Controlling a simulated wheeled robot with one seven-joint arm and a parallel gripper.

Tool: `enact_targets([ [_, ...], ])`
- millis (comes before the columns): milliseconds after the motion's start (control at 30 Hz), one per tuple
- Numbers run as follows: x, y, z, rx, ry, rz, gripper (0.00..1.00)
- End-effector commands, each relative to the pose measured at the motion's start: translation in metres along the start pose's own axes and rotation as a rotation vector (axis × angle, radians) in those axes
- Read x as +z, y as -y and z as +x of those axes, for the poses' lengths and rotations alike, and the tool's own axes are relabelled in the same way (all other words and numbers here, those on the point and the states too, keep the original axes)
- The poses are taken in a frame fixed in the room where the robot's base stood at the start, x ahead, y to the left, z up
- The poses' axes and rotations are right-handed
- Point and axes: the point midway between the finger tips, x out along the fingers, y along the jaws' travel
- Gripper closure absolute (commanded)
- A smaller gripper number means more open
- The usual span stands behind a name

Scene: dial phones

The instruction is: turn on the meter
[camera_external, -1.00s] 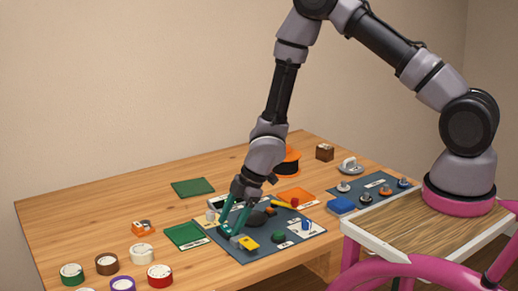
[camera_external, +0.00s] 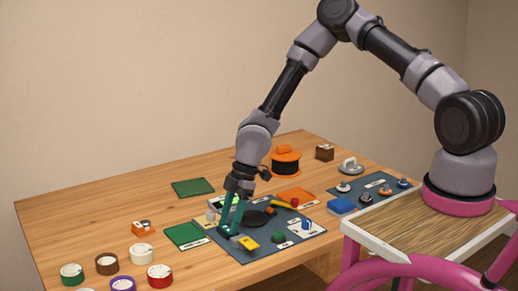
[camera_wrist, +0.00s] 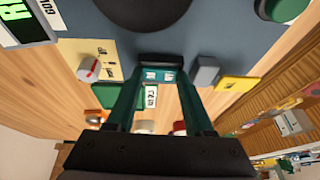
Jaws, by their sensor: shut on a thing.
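A dark display (camera_wrist: 22,22) with bright green characters is cut off at the upper left of the wrist view. It is probably the meter; in the external view a green-lit display (camera_external: 232,200) shows partly behind my fingers. My gripper (camera_wrist: 160,78) has teal fingers and is shut on a small dark block (camera_wrist: 160,59) with pale-blue marks, at the edge of the blue-grey panel. I cannot tell what this block is. In the external view my gripper (camera_external: 229,231) points down at the panel (camera_external: 270,248). A white knob (camera_wrist: 88,68) with a red mark sits on a beige plate nearby.
A grey block (camera_wrist: 205,71) and a yellow piece (camera_wrist: 238,83) lie close to my right finger. A black round part (camera_external: 256,218), a green knob (camera_external: 278,238) and a blue knob (camera_external: 306,225) crowd the panel.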

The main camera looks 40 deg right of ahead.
Motion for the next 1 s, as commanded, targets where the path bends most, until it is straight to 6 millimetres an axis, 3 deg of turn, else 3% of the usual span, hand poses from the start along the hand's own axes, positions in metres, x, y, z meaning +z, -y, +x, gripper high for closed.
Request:
enact_targets([
  [400,-0.001,0.002,-0.002,-0.028,-0.001,0.008,1.0],
  [433,-0.001,0.002,-0.002,-0.027,-0.001,0.008,0.44],
  [467,-0.001,0.002,-0.002,-0.027,-0.001,0.008,0.35],
  [800,-0.001,-0.001,-0.004,-0.022,-0.002,0.009,0.35],
  [1000,0.0,-0.002,-0.031,-0.019,-0.003,0.01,0.35],
])
